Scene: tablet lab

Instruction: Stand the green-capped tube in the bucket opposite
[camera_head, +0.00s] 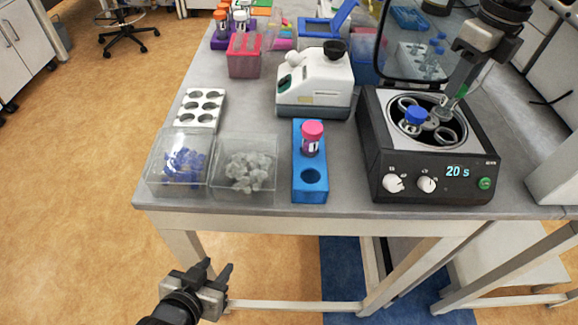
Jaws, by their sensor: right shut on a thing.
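The black centrifuge (375,140) stands open at the right of the bench, with several ring-shaped buckets in its bowl. A blue-capped tube (414,117) stands in the front-left bucket. My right gripper (455,95) reaches down from the upper right over the back-right of the bowl. It is shut on the green-capped tube (461,90), of which only a bit of green shows; the jaws hide most of it. I cannot tell whether its lower end is inside a bucket. My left gripper (218,273) is open and empty, below the bench's front edge.
A blue rack (311,187) left of the centrifuge holds a pink-capped tube (312,138). Clear boxes of blue (184,166) and pale caps (250,172), a white rack (199,109) and a white device (314,84) stand further left. The raised lid (420,40) is behind the bowl.

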